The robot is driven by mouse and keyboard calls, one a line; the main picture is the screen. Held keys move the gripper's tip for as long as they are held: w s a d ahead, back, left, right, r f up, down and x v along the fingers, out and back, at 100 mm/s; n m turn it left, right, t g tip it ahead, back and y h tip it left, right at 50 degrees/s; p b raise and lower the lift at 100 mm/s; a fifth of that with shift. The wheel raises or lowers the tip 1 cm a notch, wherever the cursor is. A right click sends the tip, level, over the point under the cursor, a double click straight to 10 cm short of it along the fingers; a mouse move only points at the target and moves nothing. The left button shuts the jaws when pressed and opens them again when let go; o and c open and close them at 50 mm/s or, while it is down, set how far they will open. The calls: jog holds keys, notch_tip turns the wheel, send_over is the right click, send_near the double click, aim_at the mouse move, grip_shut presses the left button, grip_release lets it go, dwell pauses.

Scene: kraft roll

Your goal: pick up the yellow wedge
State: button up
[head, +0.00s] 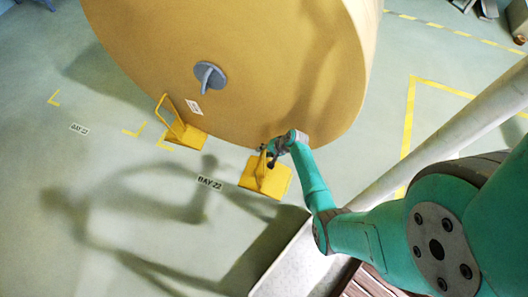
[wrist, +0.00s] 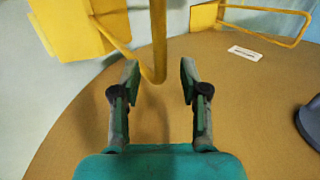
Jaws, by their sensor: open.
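Two yellow wedges lie on the floor at the big roll's lower edge. The nearer wedge (head: 277,181) is right of the other wedge (head: 188,136) in the head view; each has an upright loop handle. My gripper (head: 267,154) is at the nearer wedge's handle, by the roll's face. In the wrist view, my gripper (wrist: 159,77) is open, with the bend of the yellow handle (wrist: 158,45) between its fingertips and no finger clearly touching it. That wedge's body (wrist: 75,25) shows at upper left; the other wedge (wrist: 204,17) is at upper right.
The huge kraft roll (head: 270,65) with a grey core plug (head: 209,77) stands right behind my gripper. A pale tray-like surface (head: 292,265) is below my arm.

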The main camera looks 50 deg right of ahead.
jog(key=shift+x, duration=1.15)
grip_shut()
jog(key=shift+d+r, duration=0.1)
